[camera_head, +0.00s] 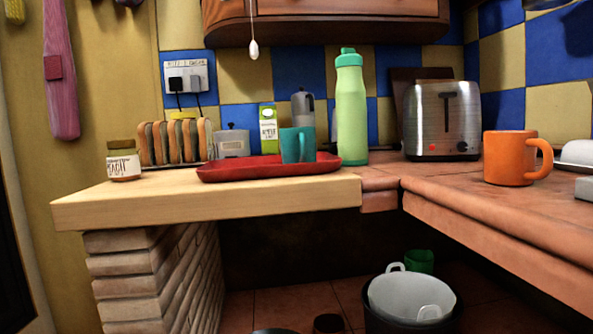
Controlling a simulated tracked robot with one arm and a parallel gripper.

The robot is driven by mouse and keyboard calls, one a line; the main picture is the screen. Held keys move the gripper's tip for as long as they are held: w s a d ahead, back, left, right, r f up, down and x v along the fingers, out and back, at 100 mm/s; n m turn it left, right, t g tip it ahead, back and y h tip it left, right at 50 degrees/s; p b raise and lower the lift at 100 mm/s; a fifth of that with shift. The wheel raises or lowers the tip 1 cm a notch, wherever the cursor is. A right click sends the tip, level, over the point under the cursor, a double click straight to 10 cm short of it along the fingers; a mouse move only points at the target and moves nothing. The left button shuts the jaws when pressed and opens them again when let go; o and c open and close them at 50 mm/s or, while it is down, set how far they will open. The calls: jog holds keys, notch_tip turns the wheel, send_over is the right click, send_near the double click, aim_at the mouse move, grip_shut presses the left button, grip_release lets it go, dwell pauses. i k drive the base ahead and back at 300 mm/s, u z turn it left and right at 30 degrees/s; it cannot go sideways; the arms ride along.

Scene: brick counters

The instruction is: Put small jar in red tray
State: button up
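The small jar (123,161) stands upright at the left end of the wooden counter, with a yellowish lid and a white label with dark letters. The red tray (240,170) lies on the same counter, to the right of the jar and apart from it. A teal mug (298,145) stands on the right part of the tray. The rest of the tray's surface looks bare, though it is seen at a low angle. My gripper is not in view.
Behind the tray stand a toast rack (175,142), a grey container (232,143) and a carton (268,130). A tall green bottle (352,110) stands right of the tray. A toaster (441,120) and orange mug (511,158) are farther right. A bin (410,298) is below.

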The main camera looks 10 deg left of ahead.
aim_at(233, 175)
jog(key=z, duration=0.05)
jog(key=i, duration=1)
jog(key=u, duration=0.05)
